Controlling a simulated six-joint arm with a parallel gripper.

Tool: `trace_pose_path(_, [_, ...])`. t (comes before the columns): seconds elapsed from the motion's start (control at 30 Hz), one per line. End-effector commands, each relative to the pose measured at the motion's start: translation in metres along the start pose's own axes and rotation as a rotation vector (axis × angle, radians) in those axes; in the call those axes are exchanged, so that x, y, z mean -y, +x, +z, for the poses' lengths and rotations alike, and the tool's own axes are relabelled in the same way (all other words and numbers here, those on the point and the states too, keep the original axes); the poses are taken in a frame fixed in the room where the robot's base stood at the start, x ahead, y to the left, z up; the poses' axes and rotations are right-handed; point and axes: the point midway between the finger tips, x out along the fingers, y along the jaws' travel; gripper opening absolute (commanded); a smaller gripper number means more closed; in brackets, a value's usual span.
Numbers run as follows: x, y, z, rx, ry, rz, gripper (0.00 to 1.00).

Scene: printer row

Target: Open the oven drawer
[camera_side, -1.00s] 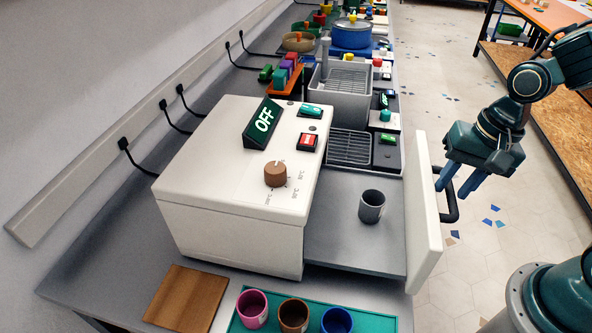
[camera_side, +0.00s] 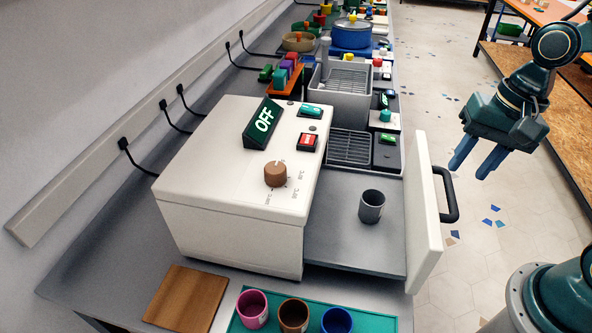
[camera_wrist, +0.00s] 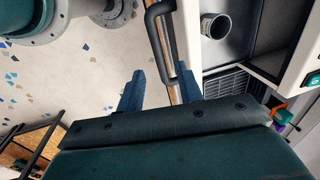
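The oven is a white box (camera_side: 235,220) with a sign reading OFF (camera_side: 263,119) and a brown knob (camera_side: 275,173). Its drawer (camera_side: 340,236) is pulled out to the right, with a grey cup (camera_side: 371,206) standing on it. The white drawer front (camera_side: 423,215) carries a black handle (camera_side: 453,195); the handle also shows in the wrist view (camera_wrist: 158,40). My gripper (camera_side: 468,167) is to the right of the handle and apart from it in the side view. Its two blue fingers are spread with nothing between them; they also show in the wrist view (camera_wrist: 160,82).
A teal tray (camera_side: 380,324) with pink, brown and blue cups and a wooden board (camera_side: 187,299) lie in front of the oven. A grey sink-like basin (camera_side: 345,95) and other appliances stand behind.

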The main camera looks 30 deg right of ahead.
Motion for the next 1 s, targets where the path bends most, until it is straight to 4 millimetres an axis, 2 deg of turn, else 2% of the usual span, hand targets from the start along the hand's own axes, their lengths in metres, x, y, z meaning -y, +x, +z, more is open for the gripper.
trace_pose_path(0.3, [0.001,-0.047,-0.001,-0.003,0.001,-0.003,0.36])
trace_pose_path(0.5, [0.0,-0.071,-0.001,-0.002,0.001,-0.003,0.36])
trace_pose_path(0.7, [0.0,-0.084,0.0,-0.001,0.0,-0.002,0.36])
trace_pose_path(1.0, [0.0,-0.086,0.0,0.0,-0.001,-0.001,0.36])
